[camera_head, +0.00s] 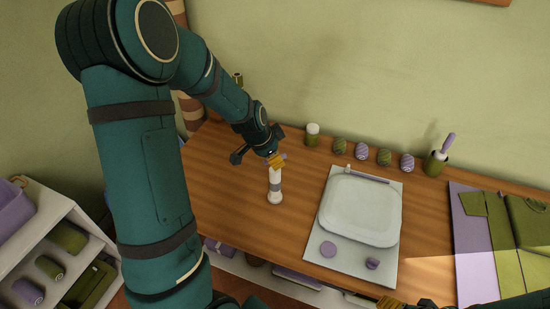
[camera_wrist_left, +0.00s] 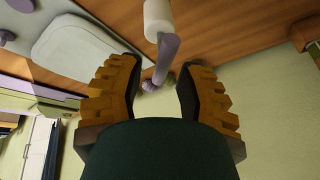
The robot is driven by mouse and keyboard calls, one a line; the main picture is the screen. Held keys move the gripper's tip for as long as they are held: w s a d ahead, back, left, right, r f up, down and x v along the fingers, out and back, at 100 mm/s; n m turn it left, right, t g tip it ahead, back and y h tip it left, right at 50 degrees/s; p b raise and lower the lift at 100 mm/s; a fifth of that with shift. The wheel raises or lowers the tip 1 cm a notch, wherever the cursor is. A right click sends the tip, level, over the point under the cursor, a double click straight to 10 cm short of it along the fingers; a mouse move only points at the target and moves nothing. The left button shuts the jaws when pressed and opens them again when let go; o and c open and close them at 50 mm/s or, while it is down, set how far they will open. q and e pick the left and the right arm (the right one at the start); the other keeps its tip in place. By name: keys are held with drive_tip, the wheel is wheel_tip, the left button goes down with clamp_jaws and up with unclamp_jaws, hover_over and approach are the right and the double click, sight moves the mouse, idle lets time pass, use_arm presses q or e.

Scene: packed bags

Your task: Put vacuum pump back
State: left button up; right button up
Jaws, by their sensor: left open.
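The vacuum pump (camera_head: 275,186), a white cylinder with a grey band and a purple top, stands upright on the wooden table left of the grey board. Its white body (camera_wrist_left: 158,18) and purple handle (camera_wrist_left: 165,58) also show in the left wrist view. My left gripper (camera_head: 276,160) is at the pump's top. In the wrist view its orange-padded fingers are open on either side of the purple handle, with gaps visible. Only a bit of my right gripper (camera_head: 390,303) shows at the bottom edge of the head view; its jaws are not clear.
A grey board (camera_head: 385,265) carries a pale rounded bag (camera_head: 360,212), a purple disc (camera_head: 328,250) and a purple knob (camera_head: 372,264). Several green and purple spools (camera_head: 361,150) and a cup (camera_head: 436,163) line the back. Folded fabric (camera_head: 472,245) lies right. Bare wood surrounds the pump.

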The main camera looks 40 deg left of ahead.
use_arm(q)
drive_tip(key=p+v, duration=0.1)
drive_tip(key=v, duration=0.8)
drive_tip(key=d+f+n+g+h, duration=0.2)
drive_tip(key=d+f+n, duration=0.1)
drive_tip(key=d+f, duration=1.25)
drive_tip(key=s+d+f+n, duration=0.1)
drive_tip(key=s+d+f, duration=0.1)
drive_tip(key=d+f, duration=0.1)
drive_tip(key=s+d+f+n, duration=0.2)
drive_tip(key=s+d+f, duration=0.1)
drive_tip(key=d, duration=0.1)
drive_tip(key=s+d+f+n+h, duration=0.1)
drive_tip(key=s+d+f, duration=0.2)
drive_tip(key=d, duration=0.1)
drive_tip(key=shift+s+d+f+g, duration=0.1)
drive_tip(key=shift+s+d+g, duration=0.1)
drive_tip(key=shift+d+g, duration=0.1)
